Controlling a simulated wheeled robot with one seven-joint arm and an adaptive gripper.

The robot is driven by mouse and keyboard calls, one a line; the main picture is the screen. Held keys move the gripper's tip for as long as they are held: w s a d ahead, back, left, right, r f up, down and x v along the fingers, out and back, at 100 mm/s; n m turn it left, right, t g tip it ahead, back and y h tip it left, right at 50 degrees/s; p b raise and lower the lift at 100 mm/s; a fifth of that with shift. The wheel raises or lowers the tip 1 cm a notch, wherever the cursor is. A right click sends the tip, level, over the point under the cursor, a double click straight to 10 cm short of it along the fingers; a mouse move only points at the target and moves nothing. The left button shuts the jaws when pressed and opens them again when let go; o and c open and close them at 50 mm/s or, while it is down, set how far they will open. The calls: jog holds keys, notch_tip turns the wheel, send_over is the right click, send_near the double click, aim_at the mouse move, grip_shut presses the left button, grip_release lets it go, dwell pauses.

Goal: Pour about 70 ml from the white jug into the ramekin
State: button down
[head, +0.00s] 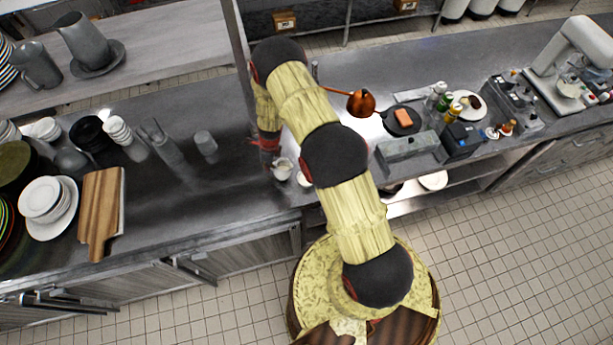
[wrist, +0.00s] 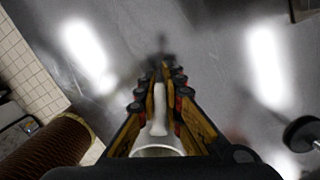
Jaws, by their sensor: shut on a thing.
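The white jug (head: 283,169) is near the front edge of the steel counter in the head view, left of my forearm. It looks about upright; I cannot tell if it touches the counter. My gripper (head: 270,163) is at its left side. In the wrist view the fingers of my gripper (wrist: 160,88) are shut on the handle of the white jug (wrist: 158,148), whose rim shows at the bottom edge. The ramekin (head: 303,179), small and white, stands just right of the jug, partly hidden by my arm. The contents of both are too small to tell.
A wooden board (head: 101,210) and stacked white plates (head: 44,203) lie at the left. A grey cup (head: 205,143) stands behind the jug's left. A copper pot (head: 361,102), a black pan (head: 402,121) and a grey bin (head: 409,147) are to the right. Counter left of the jug is clear.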

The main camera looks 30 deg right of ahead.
jog(key=shift+w+f, duration=0.15)
jog(key=shift+f, duration=0.05)
jog(key=shift+w+a+f+g+h, duration=0.1)
jog(key=shift+a+f+g+h, duration=0.15)
jog(key=shift+g+h, duration=0.15)
jog(key=shift+b, duration=0.35)
